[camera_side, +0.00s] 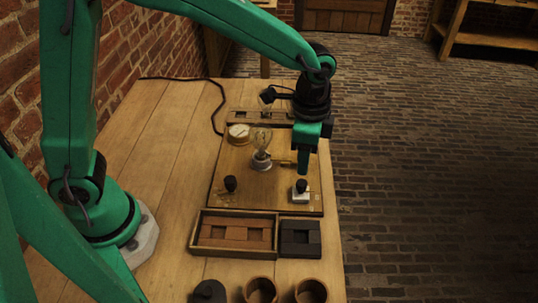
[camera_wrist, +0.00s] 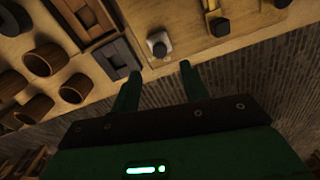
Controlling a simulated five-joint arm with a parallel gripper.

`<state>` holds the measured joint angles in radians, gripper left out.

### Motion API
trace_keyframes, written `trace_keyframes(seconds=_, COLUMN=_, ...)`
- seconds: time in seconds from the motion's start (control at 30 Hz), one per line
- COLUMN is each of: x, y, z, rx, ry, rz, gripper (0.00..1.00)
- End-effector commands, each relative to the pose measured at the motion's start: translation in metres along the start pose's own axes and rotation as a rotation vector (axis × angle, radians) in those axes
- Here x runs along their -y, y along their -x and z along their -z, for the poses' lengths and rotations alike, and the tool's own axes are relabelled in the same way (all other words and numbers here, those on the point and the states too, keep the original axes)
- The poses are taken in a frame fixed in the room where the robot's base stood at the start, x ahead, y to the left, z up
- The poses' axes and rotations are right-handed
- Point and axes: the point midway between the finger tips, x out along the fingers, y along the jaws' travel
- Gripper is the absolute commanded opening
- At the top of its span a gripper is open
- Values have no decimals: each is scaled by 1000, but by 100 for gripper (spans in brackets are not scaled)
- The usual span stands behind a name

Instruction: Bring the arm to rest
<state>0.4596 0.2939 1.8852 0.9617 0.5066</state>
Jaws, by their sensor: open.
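My gripper (camera_side: 304,168) hangs from the end of my green arm, pointing down over the right front part of the wooden board (camera_side: 235,170). In the wrist view my gripper's two green fingers (camera_wrist: 158,74) stand well apart with nothing between them. A white block with a black knob (camera_side: 300,196) sits on the board just below the fingertips in the side view; it also shows in the wrist view (camera_wrist: 161,45) just beyond them. The gripper appears above the block, but the exact gap is hard to tell.
The board carries a glass bulb (camera_side: 262,142), a round gauge (camera_side: 238,132) and another black knob (camera_side: 231,184). In front are a wooden tray (camera_side: 194,233), a dark tray (camera_side: 300,253) and several round jars (camera_side: 261,290). The table's right edge is close; brick floor (camera_side: 430,180) lies beyond.

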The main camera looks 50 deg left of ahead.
Motion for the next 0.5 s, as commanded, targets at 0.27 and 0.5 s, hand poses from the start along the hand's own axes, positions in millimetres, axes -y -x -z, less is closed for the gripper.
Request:
trace_keyframes(seconds=0.27, x=3, y=8, z=-8, rx=-14, ry=30, rz=8, gripper=45)
trace_keyframes(seconds=0.5, x=11, y=36, z=-37, rx=-66, ry=143, rz=36, gripper=45)
